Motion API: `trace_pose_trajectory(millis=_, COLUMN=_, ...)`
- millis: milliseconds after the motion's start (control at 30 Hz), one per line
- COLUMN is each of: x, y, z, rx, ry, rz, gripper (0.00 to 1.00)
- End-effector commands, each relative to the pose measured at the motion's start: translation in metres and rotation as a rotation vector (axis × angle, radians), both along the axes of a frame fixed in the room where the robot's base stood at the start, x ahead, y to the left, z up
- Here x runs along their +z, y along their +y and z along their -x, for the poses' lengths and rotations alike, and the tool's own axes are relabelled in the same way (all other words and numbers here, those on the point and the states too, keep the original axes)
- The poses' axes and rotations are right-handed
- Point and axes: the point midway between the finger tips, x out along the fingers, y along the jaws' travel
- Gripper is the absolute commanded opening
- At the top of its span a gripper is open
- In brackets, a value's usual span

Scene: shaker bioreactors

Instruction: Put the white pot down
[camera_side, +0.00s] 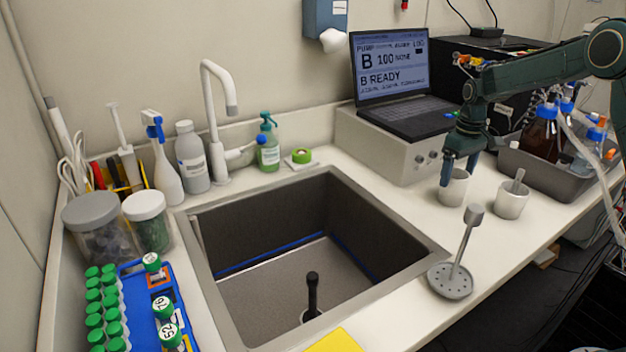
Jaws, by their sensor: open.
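The white pot (456,190) stands upright on the counter to the right of the sink, in front of the laptop's box. My gripper (458,172) points down over it from above. Its blue fingers are open at the pot's rim, one on the near left side of it. The far finger is partly hidden, and I cannot tell whether either finger touches the pot. A second similar whitish pot (511,200) with a pestle-like rod in it stands just to the right.
A perforated disc with an upright handle (451,279) stands on the counter in front. The open sink (310,250) lies to the left. A grey tray (540,165) with bottles is at the right; the laptop (400,95) is behind.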

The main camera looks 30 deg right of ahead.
Motion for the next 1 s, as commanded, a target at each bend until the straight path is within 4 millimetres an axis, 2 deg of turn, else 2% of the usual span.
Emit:
trace_pose_trajectory(millis=267, x=-0.006, y=0.000, z=0.000, rx=0.000, ry=0.002, rz=-0.001, gripper=0.81)
trace_pose_trajectory(millis=700, x=-0.049, y=0.000, z=-0.001, rx=0.000, ry=0.002, rz=-0.001, gripper=0.81)
trace_pose_trajectory(millis=1000, x=-0.052, y=0.000, z=-0.001, rx=0.000, ry=0.001, rz=0.000, gripper=0.81)
